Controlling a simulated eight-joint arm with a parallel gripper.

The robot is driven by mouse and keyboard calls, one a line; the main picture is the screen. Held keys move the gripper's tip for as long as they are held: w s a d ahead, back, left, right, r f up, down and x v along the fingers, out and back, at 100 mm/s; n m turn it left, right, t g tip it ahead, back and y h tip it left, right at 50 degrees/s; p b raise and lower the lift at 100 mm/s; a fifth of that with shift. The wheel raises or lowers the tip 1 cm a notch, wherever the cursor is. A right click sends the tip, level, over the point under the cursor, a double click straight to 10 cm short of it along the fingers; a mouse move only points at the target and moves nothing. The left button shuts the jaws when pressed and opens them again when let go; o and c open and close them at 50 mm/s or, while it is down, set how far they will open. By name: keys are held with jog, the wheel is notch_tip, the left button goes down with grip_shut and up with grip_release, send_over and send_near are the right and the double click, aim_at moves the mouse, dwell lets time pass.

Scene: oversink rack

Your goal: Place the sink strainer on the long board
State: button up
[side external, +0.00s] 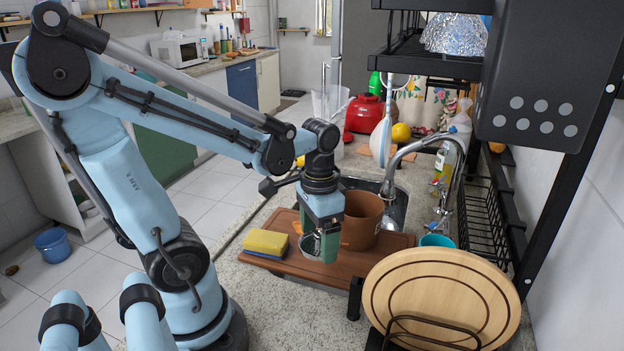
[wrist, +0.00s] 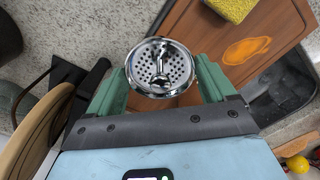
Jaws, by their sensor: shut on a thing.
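The sink strainer (wrist: 160,67) is a shiny round metal basket with small holes and a centre post. My gripper (wrist: 160,85) is shut on it, with a green finger on each side of its rim. In the side external view my gripper (side external: 322,240) points down and the strainer (side external: 309,244) shows partly between the fingers. The long board (side external: 365,263) is a brown wooden board lying on the counter by the sink. The strainer appears over it; whether it touches is unclear. The board (wrist: 190,30) also shows beyond the strainer in the wrist view.
A brown pot (side external: 361,220) stands on the board close behind my gripper. Yellow and blue sponges (side external: 266,243) lie at its left. A round wooden board (side external: 442,295) stands at the front right. The faucet (side external: 420,148) and a black rack (side external: 430,55) are behind and right.

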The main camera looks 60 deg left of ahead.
aim_at(312, 247)
jog(key=a+f, duration=0.1)
jog(key=a, duration=0.2)
jog(key=a+f, duration=0.1)
jog(key=shift+w+a+f, duration=0.15)
jog(key=shift+w+f, duration=0.15)
jog(key=shift+f, duration=2)
jog(key=shift+f, duration=0.2)
jog(key=o, duration=0.9)
jog(key=shift+c, duration=0.2)
jog(key=shift+r, duration=0.15)
notch_tip(312, 247, up, 12)
jog(key=w+d+t, duration=0.4)
jog(key=d+t, duration=0.3)
jog(key=d, duration=0.3)
jog(key=shift+d, duration=0.2)
